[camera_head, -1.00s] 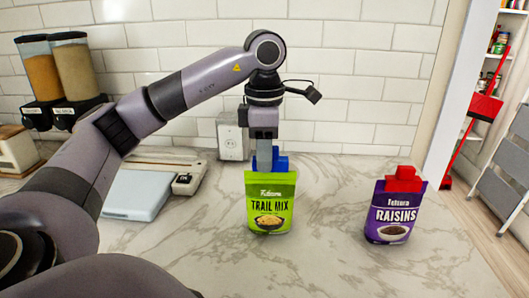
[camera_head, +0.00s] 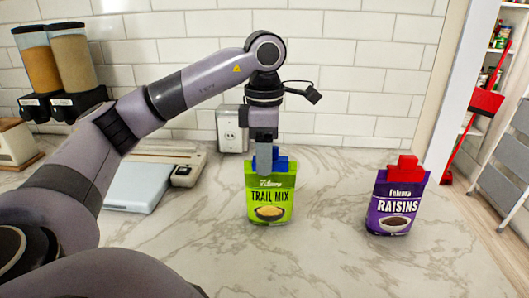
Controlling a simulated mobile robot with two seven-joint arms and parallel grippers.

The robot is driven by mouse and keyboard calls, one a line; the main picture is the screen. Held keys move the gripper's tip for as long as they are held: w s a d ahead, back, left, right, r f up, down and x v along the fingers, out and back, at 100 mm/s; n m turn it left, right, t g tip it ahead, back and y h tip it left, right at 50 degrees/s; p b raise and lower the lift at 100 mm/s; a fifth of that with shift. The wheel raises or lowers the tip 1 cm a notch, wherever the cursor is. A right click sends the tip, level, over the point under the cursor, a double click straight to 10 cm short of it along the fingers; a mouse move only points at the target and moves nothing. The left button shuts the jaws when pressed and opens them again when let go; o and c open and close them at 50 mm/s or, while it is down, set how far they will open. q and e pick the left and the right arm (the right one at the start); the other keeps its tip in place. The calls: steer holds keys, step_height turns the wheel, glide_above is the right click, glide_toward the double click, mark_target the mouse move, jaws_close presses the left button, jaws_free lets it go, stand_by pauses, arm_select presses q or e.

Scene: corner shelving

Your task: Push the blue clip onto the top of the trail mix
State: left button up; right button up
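The green trail mix bag (camera_head: 270,196) stands upright on the marble counter, in the middle of the head view. The blue clip (camera_head: 284,164) is at the bag's top edge, partly hidden behind my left gripper's finger. My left gripper (camera_head: 264,160) points straight down at the top of the bag, its finger against or just in front of the clip. Only one finger shows clearly, so its opening and any hold on the clip cannot be made out. My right gripper is not in view.
A purple raisins bag (camera_head: 397,205) with a red clip (camera_head: 406,169) stands to the right. A scale-like device (camera_head: 140,188) and two dispensers (camera_head: 62,75) are at the left. The front counter is clear.

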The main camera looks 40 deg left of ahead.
arm_select(q)
steer(key=shift+r+p, duration=1.55)
steer(key=shift+r, duration=2.1)
